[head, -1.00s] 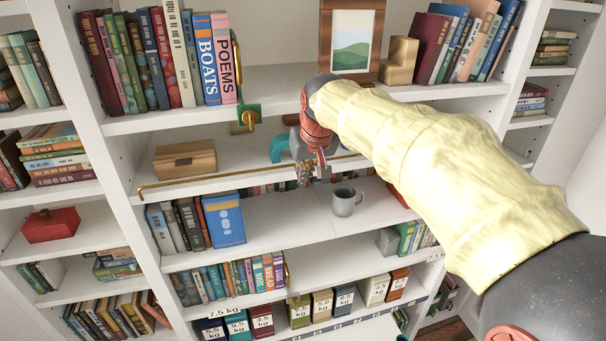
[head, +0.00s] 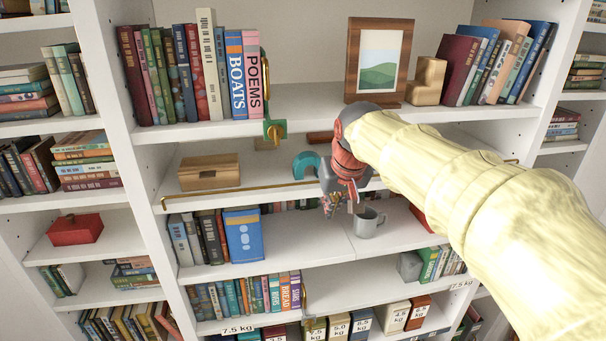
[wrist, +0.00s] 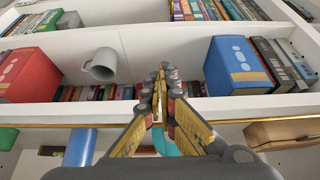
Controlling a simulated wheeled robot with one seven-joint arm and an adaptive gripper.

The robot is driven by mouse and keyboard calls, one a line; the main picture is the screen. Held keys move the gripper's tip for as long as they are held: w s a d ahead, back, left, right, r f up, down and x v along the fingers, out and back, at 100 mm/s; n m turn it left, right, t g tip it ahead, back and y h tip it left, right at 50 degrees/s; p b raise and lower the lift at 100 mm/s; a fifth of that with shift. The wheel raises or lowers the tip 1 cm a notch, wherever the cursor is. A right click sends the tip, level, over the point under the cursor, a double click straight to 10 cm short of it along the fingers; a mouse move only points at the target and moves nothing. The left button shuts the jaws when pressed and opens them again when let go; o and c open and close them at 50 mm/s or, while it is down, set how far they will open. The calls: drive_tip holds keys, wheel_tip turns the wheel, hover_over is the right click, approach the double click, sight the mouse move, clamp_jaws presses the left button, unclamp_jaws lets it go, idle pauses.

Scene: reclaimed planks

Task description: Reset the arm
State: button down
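My gripper (head: 332,206) is in front of the middle shelves, just left of a grey mug (head: 368,222) in the head view. In the wrist view my gripper's fingers (wrist: 163,72) come together at the tips, with nothing seen between them. The mug (wrist: 102,64) stands apart from the fingers, to their left in that view. My arm, in a pale yellow cover, reaches in from the right of the head view and hides part of the shelves.
A thin brass rail (head: 265,190) runs along a shelf edge close to my gripper. A blue book (head: 243,235) stands left of it, and a wooden box (head: 209,172) sits above. A framed picture (head: 378,62) stands on the upper shelf. White uprights divide the bookcase.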

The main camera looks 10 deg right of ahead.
drive_tip(key=s+f+b, duration=1.1)
drive_tip(key=s+f, duration=0.3)
drive_tip(key=f, duration=0.3)
drive_tip(key=s+f+b, duration=1.2)
drive_tip(key=s+f, duration=0.2)
drive_tip(key=f, duration=0.3)
